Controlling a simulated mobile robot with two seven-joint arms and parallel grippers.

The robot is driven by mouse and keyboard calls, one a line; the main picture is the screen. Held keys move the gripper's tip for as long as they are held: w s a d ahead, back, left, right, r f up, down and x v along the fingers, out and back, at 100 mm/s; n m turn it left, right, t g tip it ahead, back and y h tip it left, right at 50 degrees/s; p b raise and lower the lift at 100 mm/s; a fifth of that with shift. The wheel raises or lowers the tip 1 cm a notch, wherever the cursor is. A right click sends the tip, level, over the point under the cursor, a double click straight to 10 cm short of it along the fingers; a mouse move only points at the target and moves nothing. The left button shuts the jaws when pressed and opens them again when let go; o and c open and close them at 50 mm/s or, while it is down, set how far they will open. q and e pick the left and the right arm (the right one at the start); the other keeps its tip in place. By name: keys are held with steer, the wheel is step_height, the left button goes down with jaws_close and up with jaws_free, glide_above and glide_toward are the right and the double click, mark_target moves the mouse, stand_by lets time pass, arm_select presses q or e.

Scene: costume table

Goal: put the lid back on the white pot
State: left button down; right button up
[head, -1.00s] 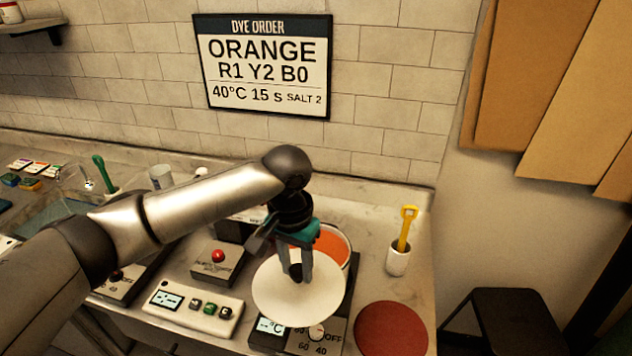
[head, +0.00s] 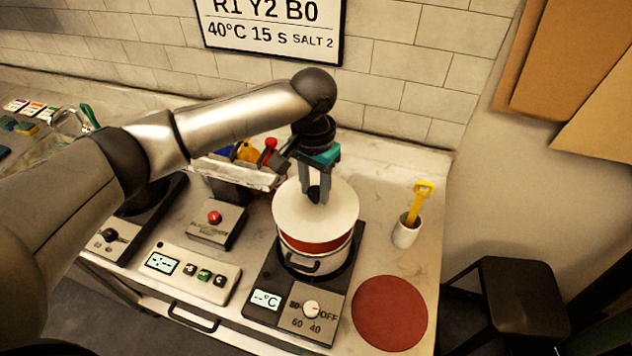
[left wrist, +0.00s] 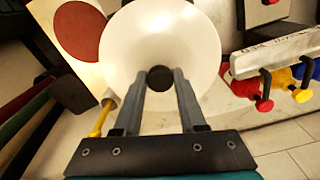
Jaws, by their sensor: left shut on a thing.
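The white lid (head: 299,218) is held by its dark knob in my left gripper (head: 316,194), which is shut on it. The lid also shows in the left wrist view (left wrist: 160,30), with the knob between the fingertips (left wrist: 161,80). In the head view the lid is over the white pot (head: 307,262), which stands on the hot plate at the right. Orange-red liquid shows below the lid's near edge, so the lid appears raised above the rim or tilted there. The far side of the rim is hidden. My right gripper is not in view.
The hot plate (head: 318,308) has a dial and display in front. A round red mat (head: 389,312) lies to its right. A white cup (head: 406,231) with a yellow scoop stands behind the mat. A rack with coloured knobs (head: 234,171) is left of the lid.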

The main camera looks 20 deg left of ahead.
mark_target(315, 204)
arm_select(q)
steer(key=shift+f+b, duration=0.3)
steer(key=shift+f, duration=0.3)
steer(key=f+b, duration=0.2)
steer(key=shift+w+b, duration=0.1)
steer(key=shift+b, duration=0.2)
steer(key=shift+f, duration=1)
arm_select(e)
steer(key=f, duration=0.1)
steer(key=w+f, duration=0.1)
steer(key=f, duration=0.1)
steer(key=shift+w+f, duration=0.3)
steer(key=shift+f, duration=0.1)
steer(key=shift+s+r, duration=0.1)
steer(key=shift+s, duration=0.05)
arm_select(q)
steer(key=shift+r+p, duration=0.1)
steer(key=shift+p, duration=0.85)
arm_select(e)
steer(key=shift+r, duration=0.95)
arm_select(q)
steer(key=shift+f+p, duration=0.25)
steer(key=shift+p, duration=1)
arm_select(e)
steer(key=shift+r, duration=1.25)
